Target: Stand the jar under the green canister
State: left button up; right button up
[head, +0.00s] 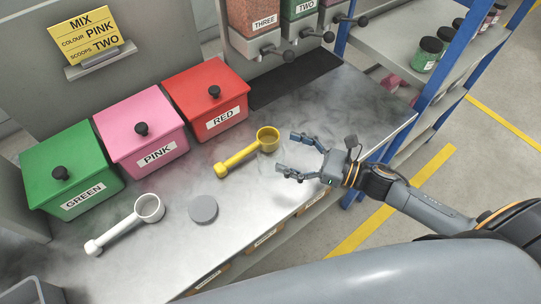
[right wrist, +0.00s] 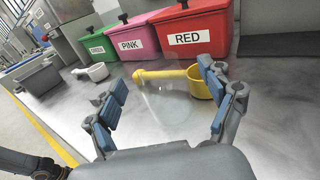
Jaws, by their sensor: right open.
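A clear glass jar (right wrist: 168,112), very faint, stands on the grey bench between the spread fingers of my right gripper (right wrist: 163,105) in the right wrist view. In the head view the right gripper (head: 287,154) is open, low over the bench beside the yellow scoop; the jar is hard to make out there. The green canister (head: 299,9), labelled TWO, hangs at the top of the head view, cut off by the picture edge, with a grey spout and black-knobbed handle below it. My left gripper is not in view.
A yellow scoop (head: 246,153) lies close to the right gripper. A white scoop (head: 128,223) and a grey disc (head: 203,209) lie further left. Green (head: 70,167), pink (head: 140,132) and red (head: 206,100) bins line the back. A dark mat (head: 295,79) lies under the canisters.

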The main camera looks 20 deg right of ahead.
aim_at(261, 145)
jog(key=shift+w+a, duration=0.25)
jog(key=shift+a, duration=0.15)
jog(key=p+x, duration=0.2)
jog(key=x, duration=0.1)
jog(key=shift+w+a+f, duration=0.1)
jog(key=shift+a+f, duration=0.05)
jog(key=shift+a, duration=0.15)
jog(key=shift+w+a+f, duration=0.1)
jog(key=shift+w+a, duration=0.2)
jog(key=shift+a, duration=0.05)
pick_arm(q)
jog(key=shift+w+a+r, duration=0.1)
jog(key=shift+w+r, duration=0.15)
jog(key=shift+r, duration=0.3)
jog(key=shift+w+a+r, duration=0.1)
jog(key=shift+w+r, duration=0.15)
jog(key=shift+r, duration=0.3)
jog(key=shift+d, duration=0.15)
pick_arm(e)
jog(key=shift+c, duration=1.3)
jog(key=c, duration=1)
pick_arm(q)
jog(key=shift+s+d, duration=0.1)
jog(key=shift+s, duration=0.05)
